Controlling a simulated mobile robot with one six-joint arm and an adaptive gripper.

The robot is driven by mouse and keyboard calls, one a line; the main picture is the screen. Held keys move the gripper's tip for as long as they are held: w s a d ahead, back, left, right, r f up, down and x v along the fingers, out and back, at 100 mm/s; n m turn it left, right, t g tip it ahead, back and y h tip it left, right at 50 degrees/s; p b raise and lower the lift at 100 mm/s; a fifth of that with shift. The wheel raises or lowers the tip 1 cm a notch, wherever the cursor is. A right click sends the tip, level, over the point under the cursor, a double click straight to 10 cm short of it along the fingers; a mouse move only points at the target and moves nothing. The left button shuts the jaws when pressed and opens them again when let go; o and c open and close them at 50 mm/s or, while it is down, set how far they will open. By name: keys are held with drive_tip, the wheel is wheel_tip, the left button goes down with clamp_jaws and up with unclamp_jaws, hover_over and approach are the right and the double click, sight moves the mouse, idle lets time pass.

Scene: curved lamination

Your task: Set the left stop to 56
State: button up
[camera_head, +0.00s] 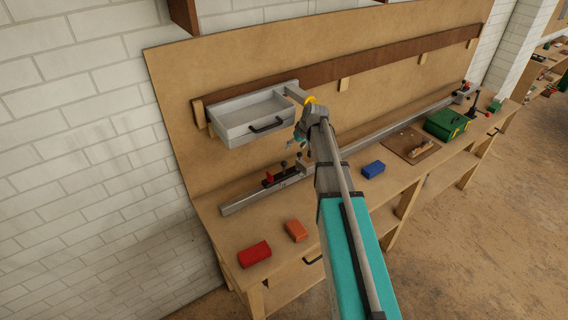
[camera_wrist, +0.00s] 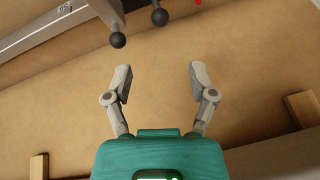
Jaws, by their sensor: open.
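The left stop (camera_head: 268,180) is a small carriage with a red part and dark ball-topped levers. It sits on the left part of a long grey rail (camera_head: 238,203) along the bench. Its scale reading is not legible. My gripper (camera_head: 297,142) is above and a little behind the stop, under the drawer's right end. In the wrist view my gripper (camera_wrist: 160,76) is open, with nothing between its fingers. Two dark ball knobs (camera_wrist: 118,40) show beyond the fingertips, apart from them. The rail (camera_wrist: 50,45) crosses the upper left there.
A grey drawer (camera_head: 230,128) hangs on the back panel. Red (camera_head: 254,254), orange (camera_head: 296,231) and blue (camera_head: 374,169) blocks lie along the bench front. A green box (camera_head: 446,124) and a brown board (camera_head: 400,152) are further right. Another stop (camera_head: 463,93) is at the rail's far end.

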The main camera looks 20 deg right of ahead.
sight(285, 162)
drive_tip(key=shift+f, duration=0.15)
drive_tip(key=b+x, duration=1.2)
drive_tip(key=x, duration=0.1)
drive_tip(key=shift+w+f, duration=0.2)
drive_tip(key=shift+f, duration=0.05)
idle(0.6)
drive_tip(key=shift+a, duration=0.1)
clamp_jaws()
